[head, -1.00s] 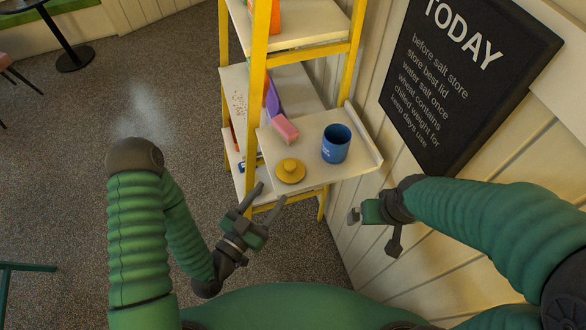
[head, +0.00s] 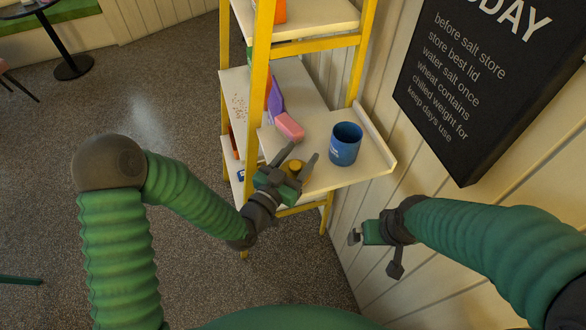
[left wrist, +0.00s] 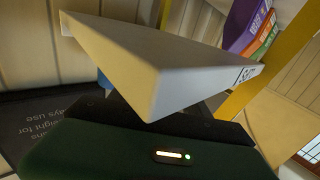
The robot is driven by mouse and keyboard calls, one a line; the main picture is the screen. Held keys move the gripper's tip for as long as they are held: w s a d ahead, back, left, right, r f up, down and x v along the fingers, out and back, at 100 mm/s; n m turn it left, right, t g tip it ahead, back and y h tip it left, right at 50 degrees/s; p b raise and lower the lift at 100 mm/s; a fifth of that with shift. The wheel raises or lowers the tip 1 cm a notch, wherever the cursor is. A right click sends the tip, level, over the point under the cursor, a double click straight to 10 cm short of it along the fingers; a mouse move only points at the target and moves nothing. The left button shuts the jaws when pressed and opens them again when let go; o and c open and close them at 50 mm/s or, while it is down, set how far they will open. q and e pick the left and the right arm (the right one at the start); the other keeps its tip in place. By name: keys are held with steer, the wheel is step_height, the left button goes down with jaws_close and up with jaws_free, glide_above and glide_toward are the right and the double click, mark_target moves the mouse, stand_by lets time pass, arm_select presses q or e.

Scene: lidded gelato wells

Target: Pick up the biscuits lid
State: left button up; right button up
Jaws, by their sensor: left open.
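A yellow lid with a round knob (head: 295,166) lies on the pale pull-out shelf (head: 372,172), partly hidden by my left gripper. My left gripper (head: 303,153) is open, its two fingers on either side of the knob in the head view. I cannot tell whether they touch the lid or how high they are. The left wrist view shows the shelf's corner filling the middle and does not show the lid. My right gripper (head: 370,240) hangs to the right, away from the shelf; whether it is open is unclear.
A blue canister (head: 345,144) stands right of the lid, and a pink block (head: 289,127) lies behind it. Yellow rack posts (head: 259,75) rise close to the left. A black sign (head: 475,85) is on the right wall. Open floor lies left.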

arm_select(q)
steer(key=shift+s+d, duration=0.15)
steer(key=shift+d, duration=0.3)
steer(key=c, duration=1.1)
steer(key=shift+a, duration=0.2)
jaws_close()
